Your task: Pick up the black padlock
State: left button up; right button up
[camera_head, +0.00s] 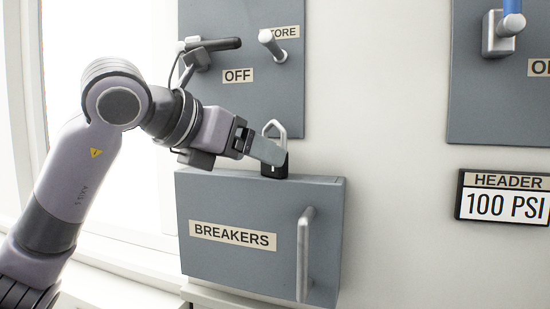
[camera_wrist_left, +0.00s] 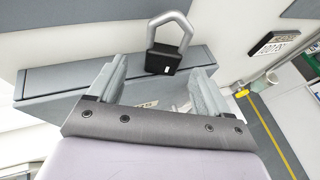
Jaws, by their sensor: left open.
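The black padlock (camera_head: 275,166) stands upright on top of the grey breakers box (camera_head: 330,215), its silver shackle pointing up. It also shows in the left wrist view (camera_wrist_left: 163,60), ahead of the fingers and between their lines. My left gripper (camera_head: 268,152) comes in from the left at the padlock; in the head view a finger covers part of the padlock. In the left wrist view the two fingers (camera_wrist_left: 158,82) are wide apart with nothing between them that I can see gripped. Whether a finger touches the padlock I cannot tell. My right gripper is out of view.
The breakers box has a vertical handle (camera_head: 304,254) on its front. A grey panel (camera_head: 285,100) with an OFF label and a lever (camera_head: 215,44) hangs above. A HEADER 100 PSI display (camera_head: 503,205) is on the wall at right. The wall between is clear.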

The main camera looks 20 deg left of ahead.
pick_arm(q)
jog(key=x, duration=0.4)
jog(key=shift+d+f+p, duration=0.15)
jog(key=shift+d+p, duration=0.05)
jog(key=shift+p, duration=0.2)
jog(key=c, duration=1.3)
jog(key=shift+s, duration=0.1)
jog(key=shift+r, duration=0.25)
notch_tip(320, 180, up, 7)
send_over(268, 179)
jog(key=shift+s+f+b, duration=0.1)
jog(key=shift+s+b, duration=0.2)
jog(key=shift+b, duration=0.05)
jog(key=shift+s+a+f+b, duration=0.15)
jog(key=shift+s+b, duration=0.95)
jog(key=shift+s, duration=3.75)
jog(key=shift+s+a+r+b, duration=0.15)
jog(key=shift+s+b, duration=0.95)
jog(key=shift+s, duration=3.7)
